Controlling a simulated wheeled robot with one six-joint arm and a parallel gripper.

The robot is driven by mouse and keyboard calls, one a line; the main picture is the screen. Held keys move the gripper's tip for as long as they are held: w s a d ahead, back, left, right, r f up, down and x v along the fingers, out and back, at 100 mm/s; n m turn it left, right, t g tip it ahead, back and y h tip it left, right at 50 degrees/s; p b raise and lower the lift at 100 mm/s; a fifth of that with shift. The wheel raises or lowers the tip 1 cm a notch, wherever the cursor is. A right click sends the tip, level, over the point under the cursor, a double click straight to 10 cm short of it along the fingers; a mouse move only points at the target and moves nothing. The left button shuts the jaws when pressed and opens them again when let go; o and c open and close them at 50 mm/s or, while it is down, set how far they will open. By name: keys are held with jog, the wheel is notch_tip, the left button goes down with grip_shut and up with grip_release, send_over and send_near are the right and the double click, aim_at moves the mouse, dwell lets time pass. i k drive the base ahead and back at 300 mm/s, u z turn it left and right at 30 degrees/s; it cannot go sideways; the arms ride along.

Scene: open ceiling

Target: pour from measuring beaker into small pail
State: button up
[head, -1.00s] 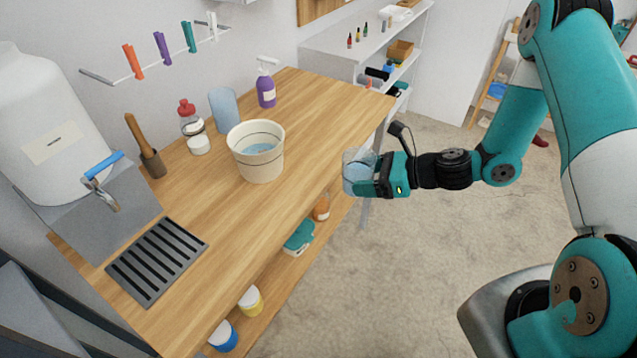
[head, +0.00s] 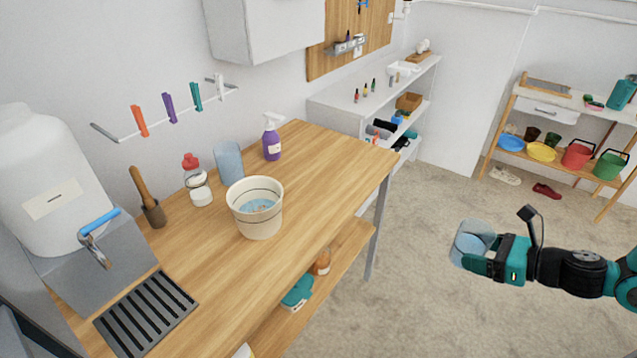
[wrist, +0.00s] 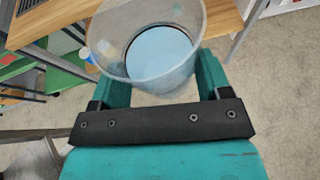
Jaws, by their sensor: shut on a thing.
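My gripper (head: 487,254) is shut on a clear measuring beaker (head: 470,238) and holds it over open floor, right of the wooden table. In the wrist view the beaker (wrist: 118,62) sits between the fingers (wrist: 162,90), its mouth facing the camera, with pale blue content inside. A cream pail (head: 257,222) with dark rings stands upright on the table, with bluish water in it. It is well apart from the beaker. No handle shows on it.
A far shelf holds red (head: 577,156) and green (head: 609,165) pails.

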aim_at(255, 202)
jog(key=z, duration=0.85)
jog(key=i, duration=2.9)
jog(key=u, duration=3)
jog(key=i, duration=0.5)
jog(key=z, duration=0.1)
